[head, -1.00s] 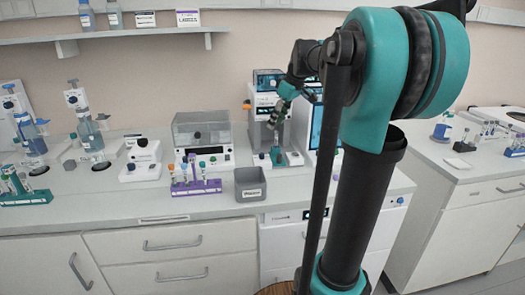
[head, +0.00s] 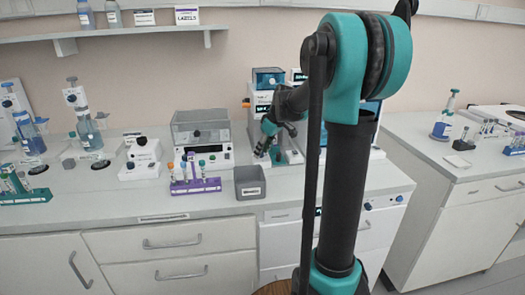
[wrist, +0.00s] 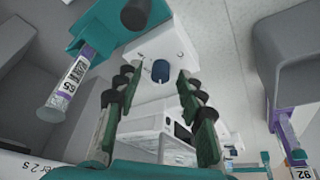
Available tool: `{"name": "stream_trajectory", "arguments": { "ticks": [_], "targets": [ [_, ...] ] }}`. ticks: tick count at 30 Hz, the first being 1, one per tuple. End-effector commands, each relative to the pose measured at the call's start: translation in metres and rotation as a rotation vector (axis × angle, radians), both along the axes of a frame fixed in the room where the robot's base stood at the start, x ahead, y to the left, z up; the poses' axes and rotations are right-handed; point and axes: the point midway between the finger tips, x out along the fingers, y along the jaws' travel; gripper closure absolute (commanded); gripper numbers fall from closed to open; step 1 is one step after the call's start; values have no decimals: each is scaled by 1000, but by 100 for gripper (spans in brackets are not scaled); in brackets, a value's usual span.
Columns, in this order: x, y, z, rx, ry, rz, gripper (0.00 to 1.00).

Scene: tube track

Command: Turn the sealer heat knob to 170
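In the wrist view a dark blue knob (wrist: 160,70) sits on the front of a white housing (wrist: 160,42). My gripper (wrist: 157,77) is open, with one finger either side of the knob and a visible gap on both sides. The knob's pointer and any scale numbers are too small to read.
A grey bin (head: 250,183) and a purple tube rack (head: 196,186) stand left of my gripper. White machines with teal windows (head: 268,78) stand behind it.

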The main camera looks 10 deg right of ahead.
Motion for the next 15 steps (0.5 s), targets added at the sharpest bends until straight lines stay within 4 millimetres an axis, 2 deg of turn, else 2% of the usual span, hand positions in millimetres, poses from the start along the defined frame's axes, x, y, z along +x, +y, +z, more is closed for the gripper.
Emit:
{"name": "stream_trajectory", "arguments": {
  "ticks": [8,15],
  "targets": [
    [0,0,-1,0,0,0,61],
    [0,0,-1,0,0,0,91]
  ]
}}
